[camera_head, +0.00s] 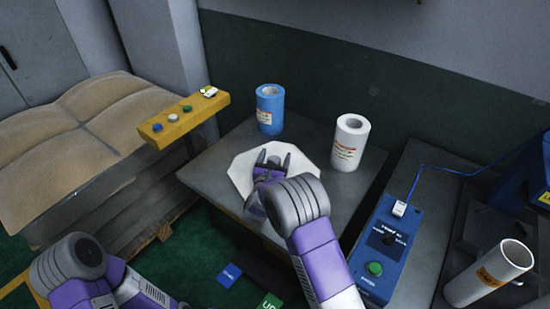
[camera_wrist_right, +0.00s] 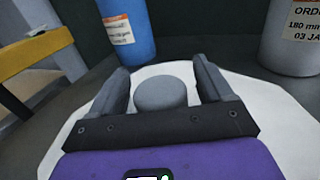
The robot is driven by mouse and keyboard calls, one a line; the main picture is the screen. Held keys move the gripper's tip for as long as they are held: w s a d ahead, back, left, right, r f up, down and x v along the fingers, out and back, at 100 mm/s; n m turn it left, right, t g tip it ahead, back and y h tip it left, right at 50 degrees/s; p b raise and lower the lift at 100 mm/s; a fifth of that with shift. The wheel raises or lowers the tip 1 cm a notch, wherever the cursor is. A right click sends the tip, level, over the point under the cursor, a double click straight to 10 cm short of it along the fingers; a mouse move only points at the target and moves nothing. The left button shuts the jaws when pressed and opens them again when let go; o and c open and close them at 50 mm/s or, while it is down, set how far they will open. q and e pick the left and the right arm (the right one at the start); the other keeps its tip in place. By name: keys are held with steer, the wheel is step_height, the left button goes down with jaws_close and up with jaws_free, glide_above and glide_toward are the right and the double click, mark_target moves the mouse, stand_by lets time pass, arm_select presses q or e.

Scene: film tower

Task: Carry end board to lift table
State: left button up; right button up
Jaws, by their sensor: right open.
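The end board (camera_head: 240,170) is a white, many-sided flat plate on a grey tabletop (camera_head: 225,155); it also shows in the right wrist view (camera_wrist_right: 290,125). My right gripper (camera_head: 272,158) is over the board with its fingers apart. In the right wrist view a grey round piece (camera_wrist_right: 160,92) at the board's middle sits between the open fingers (camera_wrist_right: 163,85). I cannot tell whether the fingers touch it. My left arm shows at the lower left of the head view, but its gripper is out of view. I cannot tell whether this grey table is the lift table.
A blue roll (camera_head: 270,108) and a white roll (camera_head: 349,142) stand behind the board. A yellow button bar (camera_head: 184,117) is at the left, beside stacked tan sacks (camera_head: 95,125). A blue control box (camera_head: 381,245) and a white tube (camera_head: 488,272) are at the right.

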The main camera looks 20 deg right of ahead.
steer(key=p+v, duration=0.2)
steer(key=v, duration=1)
steer(key=shift+r, duration=0.1)
